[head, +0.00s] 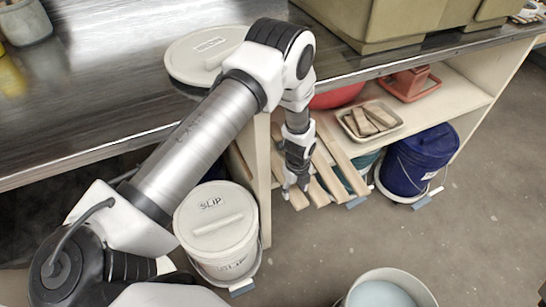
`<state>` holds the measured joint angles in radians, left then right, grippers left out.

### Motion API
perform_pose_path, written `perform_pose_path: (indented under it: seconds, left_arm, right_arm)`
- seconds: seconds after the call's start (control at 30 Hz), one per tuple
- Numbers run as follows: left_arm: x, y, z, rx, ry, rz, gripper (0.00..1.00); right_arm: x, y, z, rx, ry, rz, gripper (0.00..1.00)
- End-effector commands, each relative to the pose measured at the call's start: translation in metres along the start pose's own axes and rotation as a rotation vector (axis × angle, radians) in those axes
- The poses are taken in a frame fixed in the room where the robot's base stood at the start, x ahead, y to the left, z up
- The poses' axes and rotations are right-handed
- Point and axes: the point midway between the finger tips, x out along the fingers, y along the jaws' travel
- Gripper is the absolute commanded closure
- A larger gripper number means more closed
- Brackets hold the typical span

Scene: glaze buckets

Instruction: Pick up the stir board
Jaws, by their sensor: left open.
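My left arm reaches across from the left and bends down over the bench edge. My left gripper (295,188) points down in front of the leftmost boards, with its fingers apart. It hides part of the boards, and I cannot tell whether it touches one. My right gripper is not in view.
A white lidded bucket marked SLIP (215,222) stands left of the boards, and a blue bucket (416,160) stands right. An open bucket of pale liquid (382,294) is in front. The metal bench (90,75) overhangs. The floor (450,240) at right is clear.

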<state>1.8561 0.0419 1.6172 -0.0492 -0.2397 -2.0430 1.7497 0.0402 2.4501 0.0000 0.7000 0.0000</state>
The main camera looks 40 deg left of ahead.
Motion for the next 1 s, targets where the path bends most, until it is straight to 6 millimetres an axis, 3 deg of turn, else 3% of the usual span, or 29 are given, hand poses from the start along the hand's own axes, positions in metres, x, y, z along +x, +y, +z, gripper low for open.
perform_pose_path:
  seconds: [0.27,0.43,0.77,1.0]
  left_arm:
    - [0.009,0.0,0.0,0.0,-0.001,-0.001,0.46]
    - [0.009,0.0,0.0,0.0,-0.001,-0.001,1.0]
    - [0.007,-0.001,0.0,0.0,-0.001,-0.001,1.0]
    - [-0.019,-0.005,-0.001,-0.001,-0.001,-0.003,1.0]
  right_arm:
    - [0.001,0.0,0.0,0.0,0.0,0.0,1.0]
    - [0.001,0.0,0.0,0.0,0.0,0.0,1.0]
    - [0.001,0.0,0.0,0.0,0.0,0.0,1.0]
    - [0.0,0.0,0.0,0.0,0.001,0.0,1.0]
